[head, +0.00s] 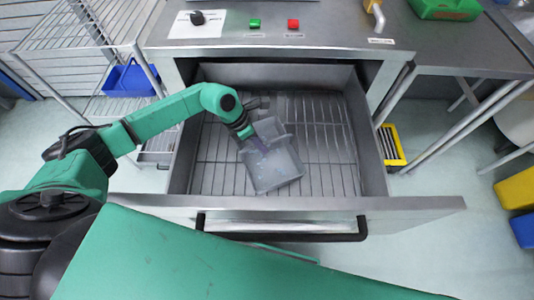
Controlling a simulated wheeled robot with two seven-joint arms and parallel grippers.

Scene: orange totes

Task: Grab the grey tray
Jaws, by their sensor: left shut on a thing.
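The grey tray (275,172) lies tilted inside the open metal drawer (330,205), over its wire rack. It is a translucent grey box, turned at an angle. My left gripper (260,143) reaches in from the left and is shut on the tray at its upper edge. The fingertips are small and partly hidden against the tray. Whether the tray touches the rack cannot be told. My right gripper is not in view.
The drawer's walls surround the tray, with bare wire rack (330,150) to its right. A counter with green (254,23) and red (293,24) buttons stands behind. A wire shelf with a blue bin (130,80) is at left. A yellow-framed item (391,146) is at right.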

